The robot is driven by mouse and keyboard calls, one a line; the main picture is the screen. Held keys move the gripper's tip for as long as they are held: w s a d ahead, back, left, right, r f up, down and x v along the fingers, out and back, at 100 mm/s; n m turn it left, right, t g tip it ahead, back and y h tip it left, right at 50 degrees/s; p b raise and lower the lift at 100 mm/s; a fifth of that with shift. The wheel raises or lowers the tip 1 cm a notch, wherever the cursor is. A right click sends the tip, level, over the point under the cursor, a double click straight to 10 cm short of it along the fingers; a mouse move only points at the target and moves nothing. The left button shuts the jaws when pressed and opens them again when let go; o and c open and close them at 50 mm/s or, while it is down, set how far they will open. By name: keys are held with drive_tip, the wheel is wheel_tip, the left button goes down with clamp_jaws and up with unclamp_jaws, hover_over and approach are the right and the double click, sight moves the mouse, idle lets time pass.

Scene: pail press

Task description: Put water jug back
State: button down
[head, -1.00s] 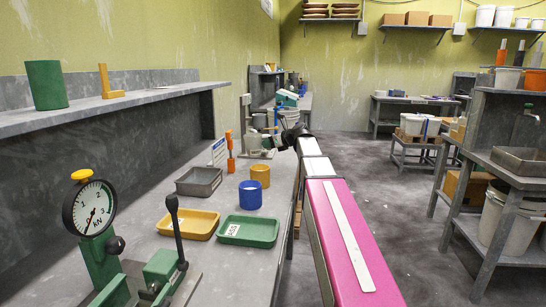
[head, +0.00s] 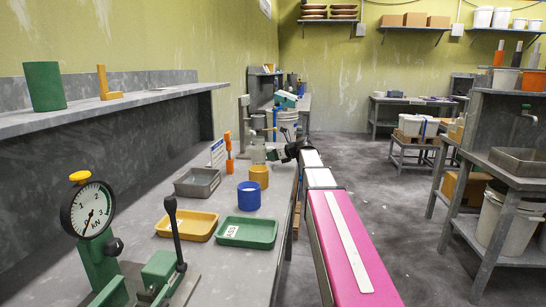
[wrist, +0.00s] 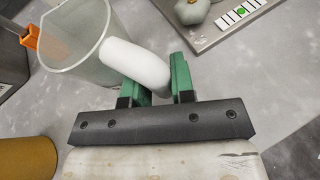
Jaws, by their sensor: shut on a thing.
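The water jug is a clear, greyish vessel with a thick white handle. In the wrist view the jug (wrist: 72,48) is at the upper left, with its open mouth towards the camera. My gripper (wrist: 166,80) has its green fingers shut on the white handle (wrist: 137,64). In the head view the jug (head: 258,155) is upright by the far part of the bench, left of my gripper (head: 274,153). I cannot tell whether its base touches the bench.
A yellow cup (head: 260,177) and blue cup (head: 249,196) stand nearer. A grey tray (head: 197,190), yellow tray (head: 200,226) and green tray (head: 247,243) lie on the bench. An orange tool (head: 229,157) stands left of the jug. A metal plate (wrist: 222,22) lies beyond my gripper.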

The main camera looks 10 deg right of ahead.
drive_tip(key=shift+f, duration=0.1)
drive_tip(key=c, duration=1)
unclamp_jaws()
drive_tip(key=shift+o, duration=0.2)
drive_tip(key=shift+f, duration=0.1)
drive_tip(key=v, duration=1.1)
drive_tip(key=shift+a, duration=0.1)
